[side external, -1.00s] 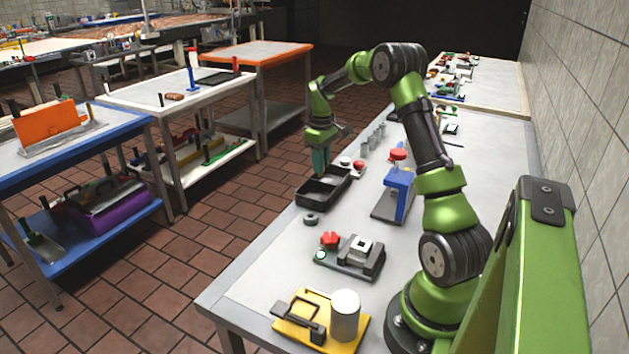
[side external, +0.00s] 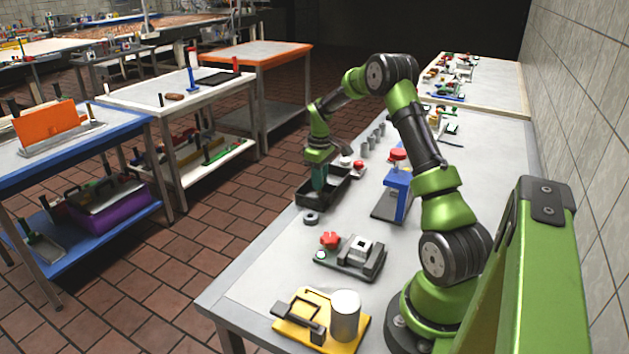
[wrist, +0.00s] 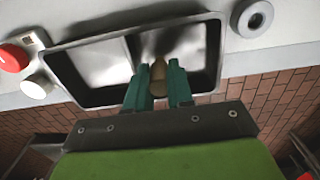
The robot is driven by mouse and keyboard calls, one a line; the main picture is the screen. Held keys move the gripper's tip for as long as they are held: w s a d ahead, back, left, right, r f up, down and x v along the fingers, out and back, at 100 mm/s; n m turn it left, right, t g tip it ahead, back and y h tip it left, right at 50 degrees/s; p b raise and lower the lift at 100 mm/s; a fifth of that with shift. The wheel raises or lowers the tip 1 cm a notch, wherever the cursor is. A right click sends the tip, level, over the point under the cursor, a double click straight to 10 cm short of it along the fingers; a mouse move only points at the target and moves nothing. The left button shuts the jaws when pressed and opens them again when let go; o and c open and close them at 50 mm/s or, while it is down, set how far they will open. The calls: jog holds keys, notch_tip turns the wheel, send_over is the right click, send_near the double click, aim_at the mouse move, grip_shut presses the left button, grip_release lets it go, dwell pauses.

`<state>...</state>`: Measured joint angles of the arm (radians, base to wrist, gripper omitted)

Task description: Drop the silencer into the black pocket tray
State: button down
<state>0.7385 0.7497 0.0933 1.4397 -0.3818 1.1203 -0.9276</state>
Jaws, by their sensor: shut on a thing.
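The black pocket tray (side external: 331,196) lies at the table's left edge in the side external view. In the wrist view the tray (wrist: 221,55) shows two pockets parted by a divider. My gripper (side external: 319,186) is over the tray, with its green fingers pointing down. In the wrist view my gripper (wrist: 158,88) is shut on a small brownish, rounded piece (wrist: 158,76), which I take for the silencer. It is in front of the right-hand pocket, near the divider. Its height above the pocket floor is hard to tell. In the side external view the piece is hidden.
The floor drops away left of the table edge.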

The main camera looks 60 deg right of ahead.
jog(key=c, duration=0.9)
grip_release()
notch_tip(320, 180, up, 17)
jog(key=shift+f, duration=0.1)
